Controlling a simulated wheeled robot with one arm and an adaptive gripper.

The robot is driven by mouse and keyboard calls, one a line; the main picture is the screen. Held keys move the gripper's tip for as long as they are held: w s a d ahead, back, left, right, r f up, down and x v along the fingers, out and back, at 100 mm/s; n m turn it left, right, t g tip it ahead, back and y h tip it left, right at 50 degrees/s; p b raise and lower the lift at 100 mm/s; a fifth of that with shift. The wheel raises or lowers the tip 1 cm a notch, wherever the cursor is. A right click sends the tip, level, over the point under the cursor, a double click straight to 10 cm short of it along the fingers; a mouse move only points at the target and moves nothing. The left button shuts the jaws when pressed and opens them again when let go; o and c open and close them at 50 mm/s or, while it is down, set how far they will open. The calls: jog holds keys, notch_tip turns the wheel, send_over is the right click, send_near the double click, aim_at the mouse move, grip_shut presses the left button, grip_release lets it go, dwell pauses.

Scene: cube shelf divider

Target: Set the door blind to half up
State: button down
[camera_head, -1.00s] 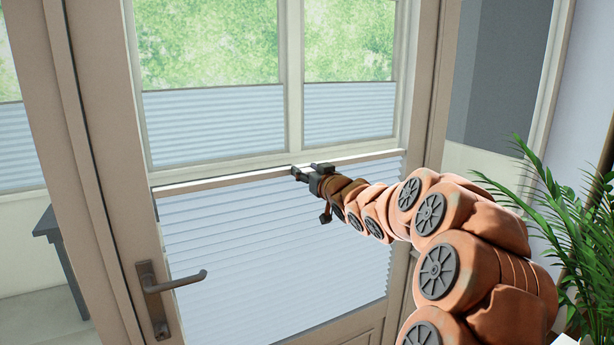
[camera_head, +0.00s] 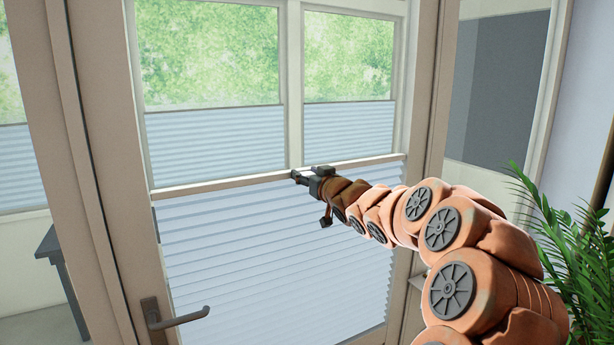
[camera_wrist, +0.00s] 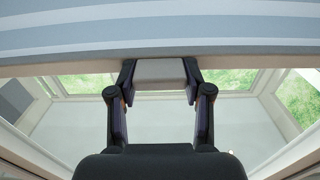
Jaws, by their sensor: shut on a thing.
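The door blind (camera_head: 265,240) is a pale blue pleated sheet that covers the lower part of the door's glass. Its light top rail (camera_head: 225,183) runs across the glass, and the glass above it is clear. My gripper (camera_head: 303,174) is at the middle of this rail. In the wrist view, my gripper (camera_wrist: 158,80) is shut on a light grey tab (camera_wrist: 158,70) at the rail, with one finger on each side of it. Striped pleats of the blind (camera_wrist: 160,30) fill the top of that view. The blind's lower edge is partly hidden by my arm.
The door's lever handle (camera_head: 178,318) is at lower left. Windows behind the glass have their own pleated blinds (camera_head: 217,140). A leafy plant (camera_head: 570,250) stands at the right, near my arm. A dark table (camera_head: 50,245) shows at left.

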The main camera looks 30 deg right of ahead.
jog(key=c, duration=0.9)
grip_release()
jog(key=o, duration=0.4)
jog(key=shift+w+f, duration=0.1)
jog(key=shift+w, duration=0.1)
jog(key=s, duration=0.8)
jog(key=s+a, duration=0.1)
jog(key=s, duration=0.3)
jog(key=shift+a, duration=0.1)
